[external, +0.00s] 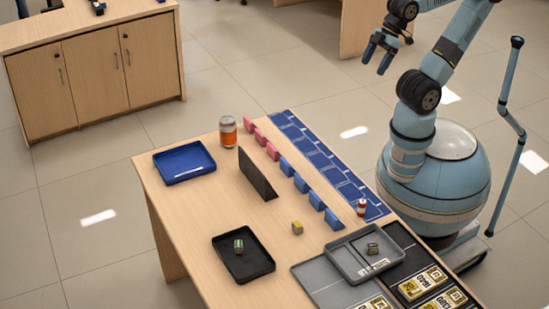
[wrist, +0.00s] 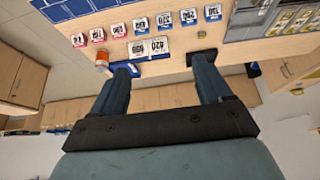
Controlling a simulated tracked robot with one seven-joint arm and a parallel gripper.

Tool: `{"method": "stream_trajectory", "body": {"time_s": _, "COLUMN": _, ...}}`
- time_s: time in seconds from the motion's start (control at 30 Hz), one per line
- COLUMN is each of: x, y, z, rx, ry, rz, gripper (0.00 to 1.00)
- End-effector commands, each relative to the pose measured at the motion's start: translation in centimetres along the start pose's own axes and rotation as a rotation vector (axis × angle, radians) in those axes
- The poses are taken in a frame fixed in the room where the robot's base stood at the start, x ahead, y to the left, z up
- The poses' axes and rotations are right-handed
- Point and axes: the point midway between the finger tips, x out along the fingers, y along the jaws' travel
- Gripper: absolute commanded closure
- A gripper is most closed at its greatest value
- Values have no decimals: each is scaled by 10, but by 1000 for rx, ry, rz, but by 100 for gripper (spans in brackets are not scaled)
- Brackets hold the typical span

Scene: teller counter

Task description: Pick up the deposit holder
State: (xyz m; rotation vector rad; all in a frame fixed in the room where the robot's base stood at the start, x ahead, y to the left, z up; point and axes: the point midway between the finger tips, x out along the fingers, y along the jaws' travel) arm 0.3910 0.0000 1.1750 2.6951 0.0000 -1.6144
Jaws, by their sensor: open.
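My gripper (external: 376,60) is open and empty, high above the floor beyond the counter's far right edge. In the wrist view its two spread fingers (wrist: 164,62) point toward the counter, with nothing between them. No thing is clearly marked as the deposit holder, so I cannot tell which it is. A dark upright board (external: 258,174) stands mid-counter; its numbered face shows in the wrist view (wrist: 149,48). Several small pink stands (external: 260,138) and blue stands (external: 301,183) form a row beside it. In the wrist view these carry numbers.
A blue tray (external: 184,162), an orange jar (external: 228,132) and a black tray (external: 243,259) with a green-striped block sit on the counter. A grey tray (external: 343,263) holds a small dark block. A yellow block (external: 297,228) and red-white bottle (external: 361,207) stand near a blue mat (external: 323,163).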

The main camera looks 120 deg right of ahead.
Motion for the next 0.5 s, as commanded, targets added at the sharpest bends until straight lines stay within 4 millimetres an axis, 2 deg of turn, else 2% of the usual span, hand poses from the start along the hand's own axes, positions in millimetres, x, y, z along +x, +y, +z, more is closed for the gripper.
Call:
{"method": "stream_trajectory", "body": {"time_s": 0.03, "x": 0, "y": 0, "z": 0, "rx": 0, "ry": 0, "rz": 0, "gripper": 17}}
{"method": "stream_trajectory", "body": {"time_s": 0.2, "x": 0, "y": 0, "z": 0, "rx": 0, "ry": 0, "rz": 0, "gripper": 2}}
{"method": "stream_trajectory", "body": {"time_s": 0.5, "x": 2, "y": 0, "z": -4, "rx": 0, "ry": -7, "rz": 0, "gripper": 2}}
